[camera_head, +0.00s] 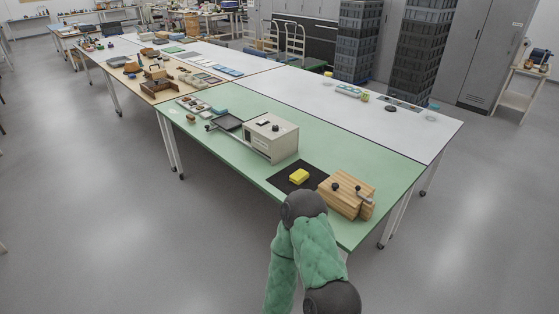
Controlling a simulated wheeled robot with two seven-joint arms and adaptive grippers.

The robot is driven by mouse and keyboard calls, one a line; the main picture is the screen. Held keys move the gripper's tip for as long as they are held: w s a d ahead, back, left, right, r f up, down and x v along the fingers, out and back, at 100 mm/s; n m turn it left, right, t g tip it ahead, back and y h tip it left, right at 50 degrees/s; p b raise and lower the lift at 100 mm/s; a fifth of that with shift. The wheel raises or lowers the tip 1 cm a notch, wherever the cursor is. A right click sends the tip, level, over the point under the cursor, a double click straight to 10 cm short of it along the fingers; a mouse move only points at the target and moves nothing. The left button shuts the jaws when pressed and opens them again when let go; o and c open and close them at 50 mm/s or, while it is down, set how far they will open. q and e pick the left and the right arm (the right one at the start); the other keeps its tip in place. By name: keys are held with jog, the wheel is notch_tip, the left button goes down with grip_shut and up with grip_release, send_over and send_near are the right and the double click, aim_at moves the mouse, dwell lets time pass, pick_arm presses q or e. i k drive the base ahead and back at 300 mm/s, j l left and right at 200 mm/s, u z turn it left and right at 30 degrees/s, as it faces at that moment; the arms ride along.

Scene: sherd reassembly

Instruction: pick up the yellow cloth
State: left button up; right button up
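The yellow cloth (299,176) is a small folded block. It lies on a black mat (285,186) near the front edge of the green tabletop. One of my arms, in a green padded cover with dark joints, rises from the bottom of the picture. Its upper dark joint overlaps the front of the mat in the picture, just below the cloth. No gripper fingers show; neither of my grippers is in view. Nothing is seen holding the cloth.
A wooden box with dark knobs (340,196) stands right of the mat. A beige box-like device (269,138) stands behind it to the left, with a dark tray (229,122) beside it. A white table (400,128) adjoins behind. Grey floor is open in front.

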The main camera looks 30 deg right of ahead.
aim_at(299, 176)
jog(key=i+z, duration=0.45)
jog(key=i+j+z, duration=0.25)
jog(key=i+z, duration=0.15)
jog(key=i+j+z, duration=0.45)
jog(key=l, duration=0.1)
